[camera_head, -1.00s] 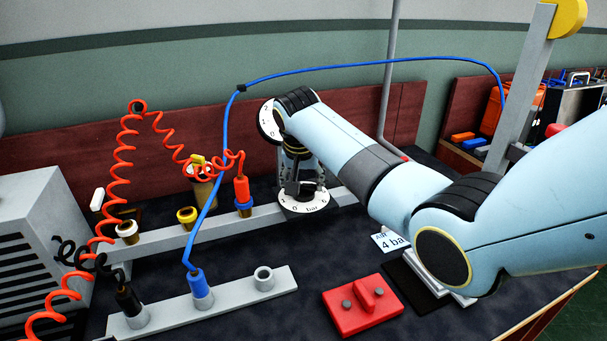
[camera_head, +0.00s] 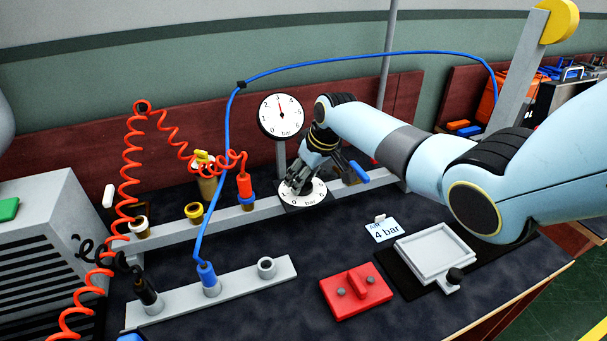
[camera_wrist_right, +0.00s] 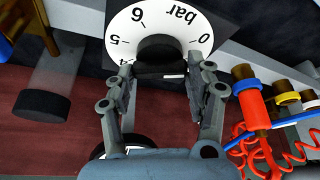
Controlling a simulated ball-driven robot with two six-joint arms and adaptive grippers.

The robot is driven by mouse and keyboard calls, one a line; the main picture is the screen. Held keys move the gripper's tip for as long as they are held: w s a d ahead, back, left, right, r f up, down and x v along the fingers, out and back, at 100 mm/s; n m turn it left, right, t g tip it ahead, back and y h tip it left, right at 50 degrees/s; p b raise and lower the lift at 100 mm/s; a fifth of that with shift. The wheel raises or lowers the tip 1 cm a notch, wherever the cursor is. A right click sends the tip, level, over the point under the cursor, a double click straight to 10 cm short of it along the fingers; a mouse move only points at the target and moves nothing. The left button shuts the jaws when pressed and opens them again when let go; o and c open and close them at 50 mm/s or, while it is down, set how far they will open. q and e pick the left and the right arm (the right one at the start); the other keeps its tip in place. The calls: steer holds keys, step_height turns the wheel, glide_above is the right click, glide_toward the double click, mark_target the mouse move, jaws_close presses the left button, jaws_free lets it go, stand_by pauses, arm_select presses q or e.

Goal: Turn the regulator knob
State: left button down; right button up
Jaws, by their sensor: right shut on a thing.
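The regulator knob is a short black cylinder (camera_wrist_right: 158,50) on a white dial (camera_head: 303,195) marked in bar, on the grey rail. The dial also shows in the right wrist view (camera_wrist_right: 200,20), where 5, 6 and 0 are readable. My right gripper (camera_head: 296,186) reaches down at a tilt and is shut on the knob, one finger on each side in the right wrist view (camera_wrist_right: 162,72). The fingers hide the knob in the head view. A round white gauge (camera_head: 282,117) stands behind, its needle pointing about straight up. My left gripper is out of view.
A card (camera_head: 382,232) reading "4 bar" stands right of the dial. A blue lever (camera_head: 359,172) sits beside my right gripper on the rail (camera_head: 250,218). Coiled red and blue hoses stand left. A red block (camera_head: 355,303) and a grey tray (camera_head: 435,255) lie in front.

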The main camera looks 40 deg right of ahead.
steer(key=n+y+b, duration=0.1)
steer(key=n, duration=0.2)
steer(key=shift+w+d+f+n+g+b, duration=0.1)
steer(key=shift+n+g+b, duration=0.2)
steer(key=shift+n+b, duration=0.1)
steer(key=shift+n+g+y+b, duration=0.6)
steer(key=shift+n+y+b, duration=0.3)
steer(key=shift+n+b, duration=0.9)
steer(key=shift+n+p, duration=0.3)
steer(key=shift+n, duration=0.1)
steer(key=o, duration=1.2)
steer(key=shift+d+r, duration=0.15)
steer(key=shift+r, duration=0.2)
steer(key=v, duration=1.1)
steer(key=shift+r, duration=0.3)
steer(key=shift+f, duration=0.1)
